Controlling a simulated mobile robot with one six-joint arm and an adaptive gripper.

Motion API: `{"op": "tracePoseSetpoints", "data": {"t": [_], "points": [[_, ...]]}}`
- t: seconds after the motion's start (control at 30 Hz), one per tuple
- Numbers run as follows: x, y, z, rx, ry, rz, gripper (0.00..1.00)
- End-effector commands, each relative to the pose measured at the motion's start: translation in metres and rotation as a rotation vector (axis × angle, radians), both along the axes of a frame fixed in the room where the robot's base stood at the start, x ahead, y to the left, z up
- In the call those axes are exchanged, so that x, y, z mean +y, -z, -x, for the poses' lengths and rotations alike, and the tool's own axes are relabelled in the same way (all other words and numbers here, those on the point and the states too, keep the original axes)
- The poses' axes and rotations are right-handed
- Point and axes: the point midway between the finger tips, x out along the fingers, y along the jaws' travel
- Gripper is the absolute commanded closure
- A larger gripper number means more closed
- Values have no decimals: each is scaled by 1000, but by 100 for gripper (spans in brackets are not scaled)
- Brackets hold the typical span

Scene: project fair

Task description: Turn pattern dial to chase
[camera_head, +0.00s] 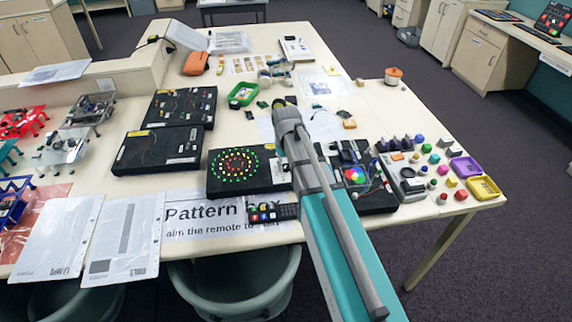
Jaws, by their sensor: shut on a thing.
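A black box (248,187) with rings of red, yellow and green lights stands near the table's front edge, behind the "Pattern" sign (205,215). I cannot make out the pattern dial or the word chase; my arm may cover them. My teal and grey arm comes in from the lower right and reaches past the right end of this box. It ends in a grey joint with a dark tip at the upper middle. My gripper cannot be made out; it seems hidden by the arm. A dark remote (272,213) lies at the sign's right end.
A second black box (377,201) with a coloured wheel and wires sits just right of my arm. Farther right are several small coloured pieces, a purple tray (465,167) and a yellow tray (484,187). Two more dark boxes lie behind left; a stool (236,287) stands in front.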

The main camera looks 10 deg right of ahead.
Motion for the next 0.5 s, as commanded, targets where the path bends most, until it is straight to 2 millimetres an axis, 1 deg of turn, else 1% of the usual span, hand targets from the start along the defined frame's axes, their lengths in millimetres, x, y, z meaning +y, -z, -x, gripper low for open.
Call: {"op": "tracePoseSetpoints", "data": {"t": [0.5], "points": [[0, 0, 0, 1, 408, 0, 100]]}}
